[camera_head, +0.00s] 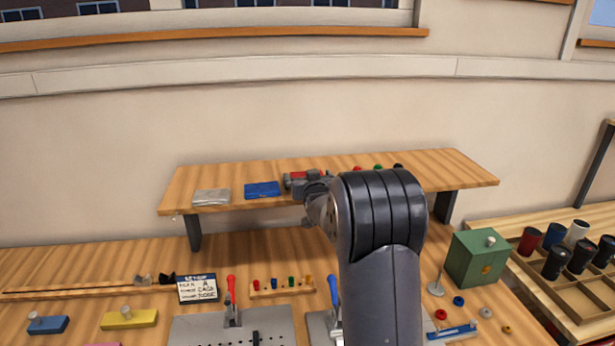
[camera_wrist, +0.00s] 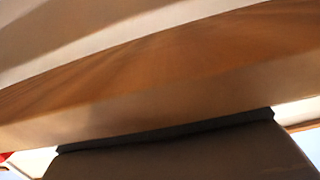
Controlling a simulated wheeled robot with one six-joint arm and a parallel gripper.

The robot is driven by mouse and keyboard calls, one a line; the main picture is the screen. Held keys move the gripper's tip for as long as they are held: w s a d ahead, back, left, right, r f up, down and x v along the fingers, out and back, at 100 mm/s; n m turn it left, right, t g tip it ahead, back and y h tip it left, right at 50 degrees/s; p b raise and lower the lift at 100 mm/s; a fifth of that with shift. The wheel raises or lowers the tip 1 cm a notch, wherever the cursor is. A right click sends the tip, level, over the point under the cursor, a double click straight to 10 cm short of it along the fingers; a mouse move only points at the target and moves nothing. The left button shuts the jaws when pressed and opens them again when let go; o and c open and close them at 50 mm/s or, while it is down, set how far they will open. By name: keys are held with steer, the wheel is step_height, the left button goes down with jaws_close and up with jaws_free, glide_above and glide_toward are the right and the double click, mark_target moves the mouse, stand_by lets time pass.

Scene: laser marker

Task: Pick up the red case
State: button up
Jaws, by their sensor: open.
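The red case (camera_head: 308,174) lies on the raised wooden shelf, to the right of a blue case (camera_head: 262,190) and a grey case (camera_head: 212,196). Only part of its red top shows in the head view; my gripper and wrist cover the rest. My gripper (camera_head: 296,184) is open, at the near side of the red case. I cannot tell whether the jaws touch the case or stand around it. The wrist view shows mostly a blurred wooden surface and a dark shape, with a small bit of red at the left edge that I cannot identify.
The shelf (camera_head: 456,172) stands above the workbench (camera_head: 60,270). Small coloured items sit on the shelf behind my arm. Below are a lettered sign (camera_head: 197,288), a peg rack (camera_head: 282,288) and a green box (camera_head: 476,258). Cups stand in a wooden tray (camera_head: 560,298) at right.

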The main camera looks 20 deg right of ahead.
steer(key=shift+c, duration=0.3)
steer(key=c, duration=0.8)
steer(key=shift+r, duration=0.15)
steer(key=shift+c, duration=0.2)
